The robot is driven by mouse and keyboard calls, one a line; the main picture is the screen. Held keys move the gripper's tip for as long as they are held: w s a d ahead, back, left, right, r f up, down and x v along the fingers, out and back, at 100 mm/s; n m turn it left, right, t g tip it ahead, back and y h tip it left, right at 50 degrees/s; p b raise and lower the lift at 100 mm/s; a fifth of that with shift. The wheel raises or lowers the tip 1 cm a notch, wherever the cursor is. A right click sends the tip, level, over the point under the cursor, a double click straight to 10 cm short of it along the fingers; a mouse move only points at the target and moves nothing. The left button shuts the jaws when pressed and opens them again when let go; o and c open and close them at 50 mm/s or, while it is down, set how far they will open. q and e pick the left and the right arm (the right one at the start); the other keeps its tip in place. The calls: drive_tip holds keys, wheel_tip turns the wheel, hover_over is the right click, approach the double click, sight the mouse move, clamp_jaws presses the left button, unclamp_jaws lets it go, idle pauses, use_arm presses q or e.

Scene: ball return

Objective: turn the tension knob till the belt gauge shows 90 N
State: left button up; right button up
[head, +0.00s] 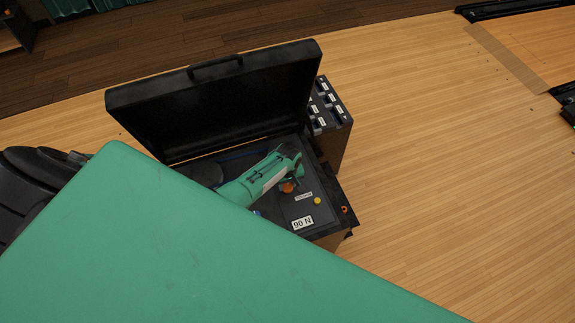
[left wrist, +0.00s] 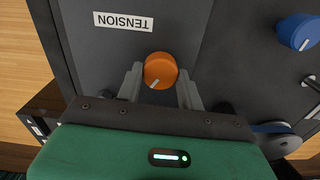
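The orange tension knob (left wrist: 160,70) has a pale pointer line and sits on the dark machine panel, beside a white TENSION label (left wrist: 123,21). It also shows in the head view (head: 288,187), partly covered by my green left gripper (head: 291,180). In the left wrist view my left gripper (left wrist: 160,78) has one finger on each side of the knob, and both appear to touch it. The knob's pointer line points down and left there. The belt gauge's reading is not visible. My right gripper is not in view.
The machine's black lid (head: 215,100) stands open behind the panel. A yellow button (head: 317,200) is near the knob. A blue knob (left wrist: 298,31) and a pulley (left wrist: 276,138) show at right in the left wrist view. A dark box with labels (head: 328,108) stands behind; wooden floor is clear at right.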

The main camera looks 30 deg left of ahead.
sight(287, 185)
use_arm(q)
drive_tip(key=o, duration=0.4)
drive_tip(key=shift+r, duration=0.1)
drive_tip(key=shift+r, duration=0.45)
wheel_tip(287, 185, up, 13)
drive_tip(key=shift+f, duration=0.1)
idle(0.6)
